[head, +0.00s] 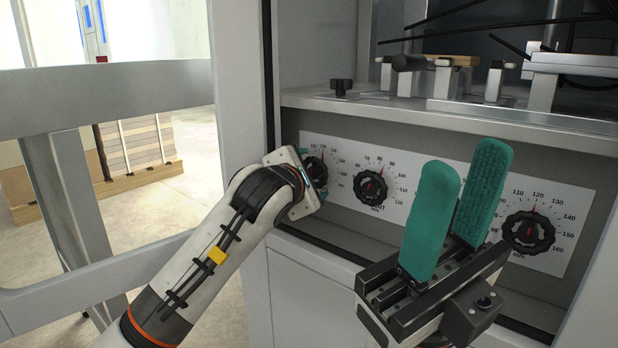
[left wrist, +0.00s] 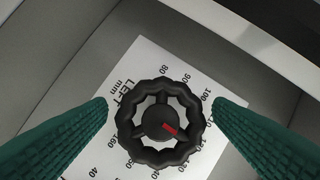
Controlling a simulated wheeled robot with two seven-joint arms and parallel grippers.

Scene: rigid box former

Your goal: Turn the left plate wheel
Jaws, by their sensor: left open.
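The left plate wheel (left wrist: 160,122) is a black, scalloped hand wheel with a red pointer mark, on a white scale plate printed LEFT. In the head view the wheel (head: 317,170) is partly covered by my left wrist. My left gripper (left wrist: 160,104) is open, with its green fingertips on either side of the wheel and a visible gap to each side. I cannot tell how far they reach along its depth.
A middle wheel (head: 370,188) and a right wheel (head: 528,232) sit on the same recessed panel. A metal ledge (head: 420,112) with clamps and a small black knob (head: 341,86) overhangs the panel. A grey machine post (head: 238,80) stands close beside my left arm.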

